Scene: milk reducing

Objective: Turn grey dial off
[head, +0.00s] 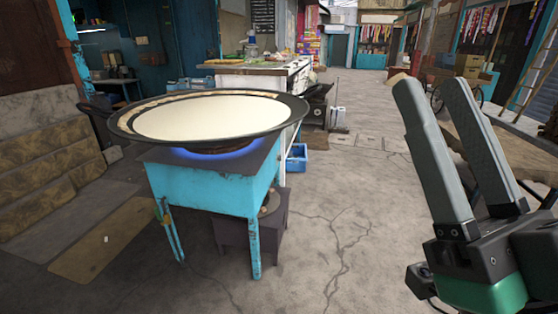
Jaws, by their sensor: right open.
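A wide dark pan (118,124) full of white milk (210,116) sits on a blue metal stove stand (205,185). A blue flame (240,150) glows under the pan. A small round greyish piece (269,204) shows by the dark box beneath the stand; I cannot tell whether it is the grey dial. No other dial is clear to me. My right gripper (430,84) is at the right, apart from the stove, with its two fingers pointing up, open and empty. My left gripper is not in view.
A dark box (231,234) stands on the ground below the stove. A blue crate (297,158) and a counter (262,68) are behind it. Stone steps (50,165) are at the left. The cracked pavement (345,230) between stove and right gripper is clear.

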